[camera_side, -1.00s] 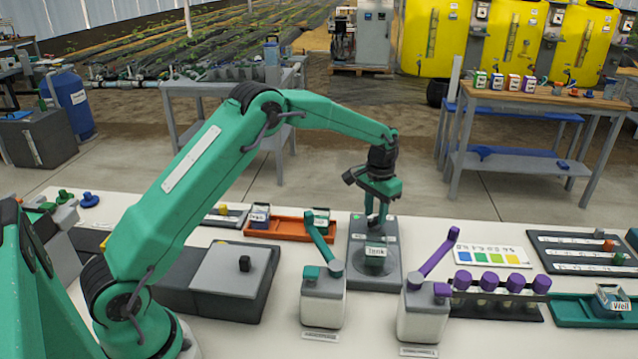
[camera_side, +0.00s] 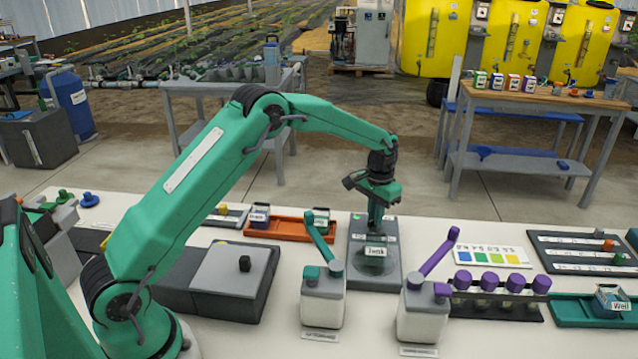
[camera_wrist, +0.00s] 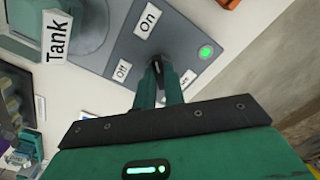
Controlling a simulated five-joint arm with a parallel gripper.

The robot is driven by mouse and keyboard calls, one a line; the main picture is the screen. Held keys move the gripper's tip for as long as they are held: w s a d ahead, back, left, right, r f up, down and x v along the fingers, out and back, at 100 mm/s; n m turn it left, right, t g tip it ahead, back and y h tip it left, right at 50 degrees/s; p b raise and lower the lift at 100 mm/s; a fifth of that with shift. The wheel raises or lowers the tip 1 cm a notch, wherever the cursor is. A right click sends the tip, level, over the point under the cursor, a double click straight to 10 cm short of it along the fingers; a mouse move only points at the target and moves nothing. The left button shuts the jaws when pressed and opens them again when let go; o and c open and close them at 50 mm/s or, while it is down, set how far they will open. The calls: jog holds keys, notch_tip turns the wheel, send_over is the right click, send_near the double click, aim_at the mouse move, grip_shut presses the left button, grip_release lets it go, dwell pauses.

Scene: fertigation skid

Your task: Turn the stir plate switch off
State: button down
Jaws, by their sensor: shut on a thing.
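The grey stir plate (camera_side: 361,282) lies on the white bench, with a clear vessel labelled "Tank" (camera_side: 375,262) on it. In the wrist view the plate's panel (camera_wrist: 100,45) carries an "On" label (camera_wrist: 148,20), an "Off" label (camera_wrist: 122,70) and a lit green lamp (camera_wrist: 206,52). My gripper (camera_side: 375,226) points down at the plate's far end, behind the vessel. In the wrist view my gripper (camera_wrist: 159,68) is shut on the small dark switch beside the labels. The fingers mostly hide the switch, so I cannot tell which way it is set.
A teal-topped bottle (camera_side: 323,302) and a purple-topped bottle (camera_side: 424,312) stand in front of the plate, their spouts rising near it. An orange tray (camera_side: 283,235) lies to its left. A colour chart (camera_side: 490,256) and a vial rack (camera_side: 500,304) are to its right.

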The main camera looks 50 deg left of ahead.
jog(key=shift+n, duration=0.3)
jog(key=n, duration=0.8)
jog(key=shift+w+r+n, duration=0.1)
jog(key=shift+n, duration=0.3)
jog(key=n, duration=0.4)
jog(key=shift+n, duration=0.3)
jog(key=shift+a+n, duration=0.1)
jog(key=shift+n, duration=1.8)
jog(key=c, duration=1.5)
grip_release()
